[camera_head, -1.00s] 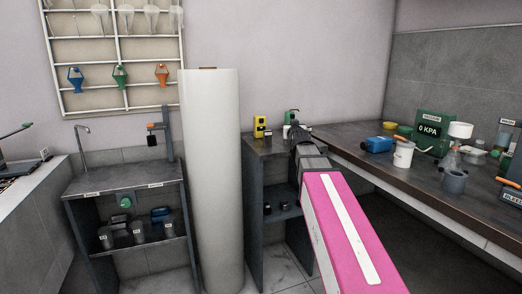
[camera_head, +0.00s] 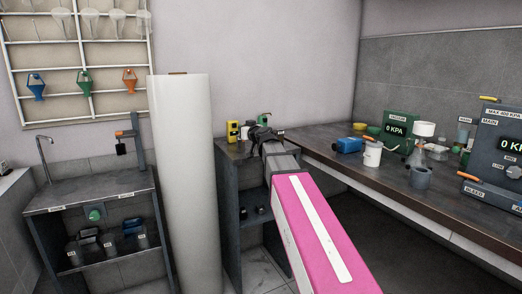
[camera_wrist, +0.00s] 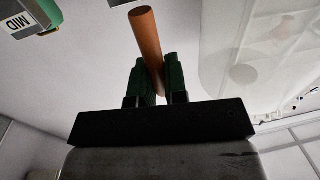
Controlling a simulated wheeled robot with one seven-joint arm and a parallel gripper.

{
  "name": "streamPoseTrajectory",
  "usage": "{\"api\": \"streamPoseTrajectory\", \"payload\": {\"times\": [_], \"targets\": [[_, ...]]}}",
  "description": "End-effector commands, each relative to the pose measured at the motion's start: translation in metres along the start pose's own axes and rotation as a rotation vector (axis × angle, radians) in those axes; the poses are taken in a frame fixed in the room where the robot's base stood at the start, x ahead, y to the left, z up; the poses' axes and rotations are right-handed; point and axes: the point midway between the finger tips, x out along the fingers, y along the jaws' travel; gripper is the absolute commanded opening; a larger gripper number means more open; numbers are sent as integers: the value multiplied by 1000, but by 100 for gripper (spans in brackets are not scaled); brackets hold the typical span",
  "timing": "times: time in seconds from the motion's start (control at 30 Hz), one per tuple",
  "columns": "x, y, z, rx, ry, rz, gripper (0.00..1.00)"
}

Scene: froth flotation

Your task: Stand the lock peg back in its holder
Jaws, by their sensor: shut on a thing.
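My gripper (camera_wrist: 155,70) shows in the wrist view with its two green fingers closed around an orange-brown round peg (camera_wrist: 147,35). The peg stands out beyond the fingertips, leaning slightly left in that view. In the head view my gripper (camera_head: 263,136) is a small dark shape over the top of the narrow grey stand, and the peg cannot be made out there. I cannot tell which thing is the peg's holder.
A yellow device (camera_head: 233,130) stands on the narrow stand (camera_head: 230,150), left of my gripper. A tall white cylinder (camera_head: 185,180) stands left. The right bench (camera_head: 340,165) holds a blue item (camera_head: 349,145), a white cup (camera_head: 372,153) and a pressure panel (camera_head: 497,140).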

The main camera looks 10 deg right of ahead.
Motion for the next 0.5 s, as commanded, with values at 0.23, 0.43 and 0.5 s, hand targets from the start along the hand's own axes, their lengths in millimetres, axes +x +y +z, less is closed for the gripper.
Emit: {"api": "streamPoseTrajectory", "payload": {"times": [0.23, 0.43, 0.5], "targets": [[12, -37, -30, -1, 2, -206, 0], [14, -43, -37, 1, -2, -271, 0], [16, -34, -32, 2, -2, -273, 0]]}}
